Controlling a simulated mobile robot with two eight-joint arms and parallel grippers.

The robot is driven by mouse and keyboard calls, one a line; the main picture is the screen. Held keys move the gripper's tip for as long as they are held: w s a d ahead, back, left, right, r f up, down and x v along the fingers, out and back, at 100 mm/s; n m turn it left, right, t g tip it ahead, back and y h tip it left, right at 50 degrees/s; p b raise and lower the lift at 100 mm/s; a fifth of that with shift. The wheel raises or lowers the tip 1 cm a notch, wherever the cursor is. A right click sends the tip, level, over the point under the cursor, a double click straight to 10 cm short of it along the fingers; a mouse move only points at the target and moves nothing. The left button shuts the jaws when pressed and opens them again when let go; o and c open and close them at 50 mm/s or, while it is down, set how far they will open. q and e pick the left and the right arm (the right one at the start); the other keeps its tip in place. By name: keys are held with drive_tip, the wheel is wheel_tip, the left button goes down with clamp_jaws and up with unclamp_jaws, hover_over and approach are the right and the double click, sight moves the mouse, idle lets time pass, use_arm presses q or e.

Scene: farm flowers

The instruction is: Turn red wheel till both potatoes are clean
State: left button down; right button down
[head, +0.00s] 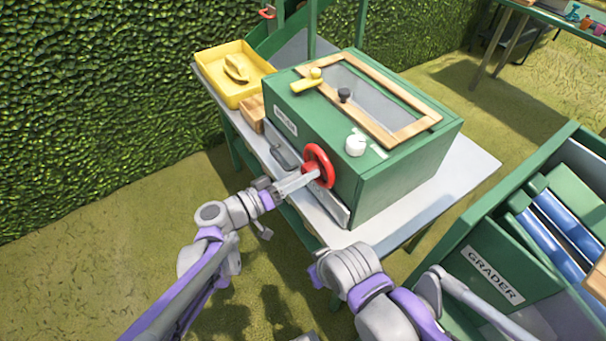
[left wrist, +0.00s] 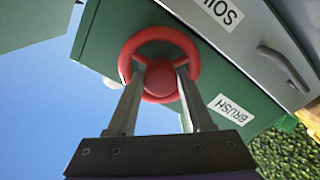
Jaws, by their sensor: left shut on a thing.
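The red wheel (head: 319,166) is on the front of a green box machine (head: 410,178) that stands on a table. My left gripper (head: 312,174) reaches it from the front and is shut on the wheel's hub. In the left wrist view, the two fingers (left wrist: 157,90) lie on either side of the round red hub, inside the rim of the wheel (left wrist: 158,38). No potatoes can be made out; the window on top of the box shows only a grey surface. The right arm shows at the bottom, but its gripper is out of view.
A yellow tray (head: 219,68) and a small wooden box (head: 252,110) stand left of the machine. The machine's top has a wood-framed window (head: 415,127), a white knob (head: 355,145) and a yellow handle (head: 306,84). A green grader (head: 474,243) stands close on the right.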

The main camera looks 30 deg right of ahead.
use_arm(q)
drive_tip(key=shift+c, duration=1.5)
unclamp_jaws()
drive_tip(key=shift+a, duration=0.15)
drive_tip(key=s+a, duration=0.1)
drive_tip(key=a, duration=0.9)
drive_tip(key=shift+a, duration=0.25)
